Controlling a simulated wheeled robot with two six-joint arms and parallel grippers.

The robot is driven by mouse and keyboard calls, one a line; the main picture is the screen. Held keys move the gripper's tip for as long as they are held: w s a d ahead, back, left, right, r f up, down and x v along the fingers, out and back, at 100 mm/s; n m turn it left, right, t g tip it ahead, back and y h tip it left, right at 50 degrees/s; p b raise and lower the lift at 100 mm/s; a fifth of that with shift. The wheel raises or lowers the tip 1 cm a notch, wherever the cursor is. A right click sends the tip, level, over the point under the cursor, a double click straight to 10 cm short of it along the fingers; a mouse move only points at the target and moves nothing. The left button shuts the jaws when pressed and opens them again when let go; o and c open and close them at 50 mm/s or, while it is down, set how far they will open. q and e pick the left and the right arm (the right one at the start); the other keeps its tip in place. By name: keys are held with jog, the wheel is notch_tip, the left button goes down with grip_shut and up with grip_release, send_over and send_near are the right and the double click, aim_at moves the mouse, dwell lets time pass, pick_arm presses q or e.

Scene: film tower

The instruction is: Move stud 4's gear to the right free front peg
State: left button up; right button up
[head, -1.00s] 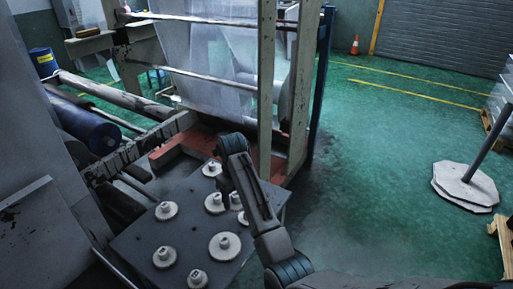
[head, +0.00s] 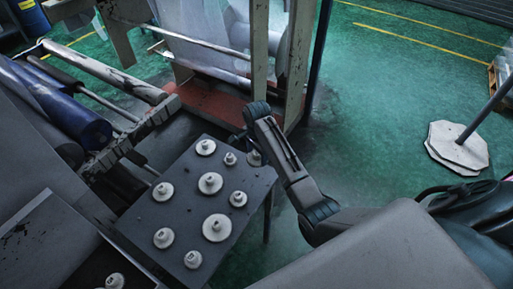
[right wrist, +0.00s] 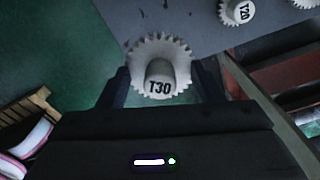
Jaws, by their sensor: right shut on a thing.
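My right gripper (right wrist: 160,92) is shut on a pale toothed gear marked T30 (right wrist: 160,83), holding it by its hub. In the head view this gear (head: 255,158) shows beyond the right edge of the dark table (head: 262,178), partly hidden by the gripper (head: 256,142). Several other pale gears sit on the table, among them a large one (head: 217,227), a middle one (head: 210,183) and a small one (head: 230,158). In the right wrist view a gear marked T20 (right wrist: 237,11) sits on the table. I cannot make out stud numbers or bare pegs. My left gripper is not in view.
A tall frame (head: 260,45) with clear film and a red base (head: 215,105) stands behind the table. A blue roller (head: 75,122) lies to the left. A dark panel (head: 62,240) at lower left carries more gears (head: 115,281).

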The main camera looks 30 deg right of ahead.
jog(key=shift+f, duration=0.8)
send_over(257, 174)
notch_tip(257, 174, down, 5)
jog(key=shift+f+b, duration=0.1)
jog(key=shift+b, duration=0.25)
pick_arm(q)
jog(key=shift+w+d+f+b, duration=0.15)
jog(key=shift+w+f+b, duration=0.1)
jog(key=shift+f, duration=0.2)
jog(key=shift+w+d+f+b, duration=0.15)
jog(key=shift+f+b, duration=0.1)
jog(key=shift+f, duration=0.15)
pick_arm(e)
jog(key=shift+f, duration=1)
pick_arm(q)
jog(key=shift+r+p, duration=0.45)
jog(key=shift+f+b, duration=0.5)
pick_arm(e)
jog(key=shift+f, duration=0.9)
jog(key=o, duration=1.1)
pick_arm(q)
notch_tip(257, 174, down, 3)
jog(key=b, duration=0.2)
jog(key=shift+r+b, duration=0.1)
jog(key=shift+b, duration=0.3)
pick_arm(e)
notch_tip(257, 174, up, 11)
jog(key=shift+f, duration=0.1)
